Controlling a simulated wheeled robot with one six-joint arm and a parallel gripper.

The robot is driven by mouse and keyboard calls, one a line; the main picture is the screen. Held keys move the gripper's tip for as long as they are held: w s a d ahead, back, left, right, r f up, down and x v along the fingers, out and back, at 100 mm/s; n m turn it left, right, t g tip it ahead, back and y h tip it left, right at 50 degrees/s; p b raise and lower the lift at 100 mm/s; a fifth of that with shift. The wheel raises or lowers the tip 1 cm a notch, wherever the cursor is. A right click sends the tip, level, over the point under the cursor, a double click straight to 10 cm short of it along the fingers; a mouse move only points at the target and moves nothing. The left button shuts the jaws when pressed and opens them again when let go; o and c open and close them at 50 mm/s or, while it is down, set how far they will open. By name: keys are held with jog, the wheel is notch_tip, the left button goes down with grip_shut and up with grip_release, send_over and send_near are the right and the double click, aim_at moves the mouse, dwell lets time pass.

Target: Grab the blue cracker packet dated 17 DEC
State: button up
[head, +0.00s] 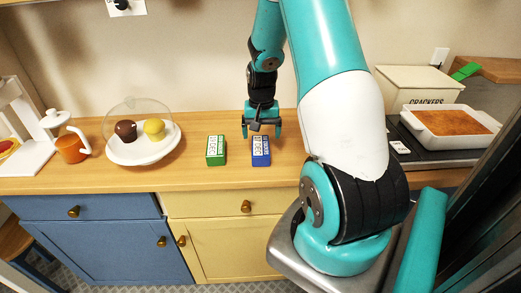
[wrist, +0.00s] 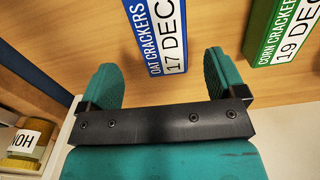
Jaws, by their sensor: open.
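The blue cracker packet (head: 261,153) stands on the wooden counter, right of the green packet (head: 216,152). In the wrist view the blue packet (wrist: 157,32) has a white label reading OAT CRACKERS, 17 DEC; its far end is cut off by the frame. The green packet (wrist: 285,32) there reads CORN CRACKERS, 19 DEC. My gripper (head: 262,130) is open and empty, close to the blue packet and appearing just behind it in the head view. In the wrist view the fingers of my gripper (wrist: 162,68) are spread, with the blue packet ahead of the gap between them.
A crackers box (head: 410,85) and a white baking dish (head: 450,137) stand right. The wrist view shows a labelled jar (wrist: 23,141) at lower left. Counter around the packets is clear.

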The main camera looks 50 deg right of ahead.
aim_at(261, 145)
jog(key=shift+a+f+p, duration=0.2)
jog(key=shift+f+p, duration=0.45)
jog(key=shift+f, duration=2)
jog(key=c, duration=1)
jog(key=shift+c, duration=0.5)
jog(key=shift+r, duration=0.1)
